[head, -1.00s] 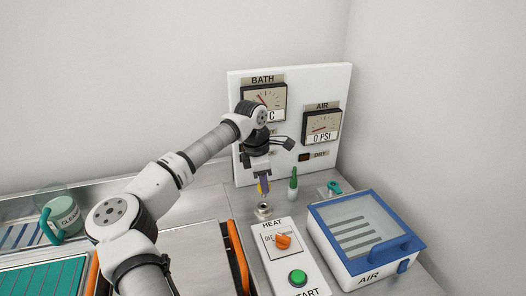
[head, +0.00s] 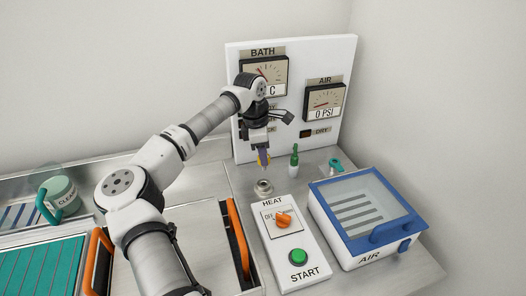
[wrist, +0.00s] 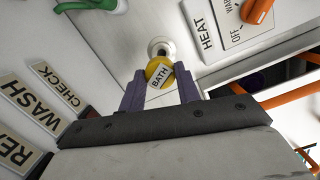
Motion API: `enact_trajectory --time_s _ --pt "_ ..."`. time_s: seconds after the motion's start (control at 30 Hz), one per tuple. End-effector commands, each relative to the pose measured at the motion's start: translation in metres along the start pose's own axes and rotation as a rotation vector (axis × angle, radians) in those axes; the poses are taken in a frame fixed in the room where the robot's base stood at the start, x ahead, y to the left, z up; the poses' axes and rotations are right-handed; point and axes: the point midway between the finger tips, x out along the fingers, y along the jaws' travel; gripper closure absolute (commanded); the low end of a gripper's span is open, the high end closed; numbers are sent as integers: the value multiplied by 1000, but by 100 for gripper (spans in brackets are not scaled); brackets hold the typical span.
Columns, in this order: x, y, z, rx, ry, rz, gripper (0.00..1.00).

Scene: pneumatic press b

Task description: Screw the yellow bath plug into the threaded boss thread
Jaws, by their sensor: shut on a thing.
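In the head view my gripper (head: 263,160) points down, with a bit of the yellow plug (head: 261,158) showing. The threaded boss (head: 263,187) is a small round metal fitting on the bench, below the plug with a visible gap in the head view. In the wrist view the boss (wrist: 161,45) shows just beyond the plug, which partly overlaps it. Its thread cannot be made out.
The HEAT box (head: 286,240), with an orange knob and green START button, stands in front of the boss. The blue-framed AIR box (head: 367,215) stands further right. The gauge panel (head: 290,95) rises behind.

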Motion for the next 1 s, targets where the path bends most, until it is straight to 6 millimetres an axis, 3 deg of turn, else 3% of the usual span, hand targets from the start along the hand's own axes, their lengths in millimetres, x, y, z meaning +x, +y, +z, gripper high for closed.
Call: enact_trajectory --time_s 0.4,1.0 --pt "40 0 -6 0 0 0 90" --pt "44 0 -7 0 0 0 90"
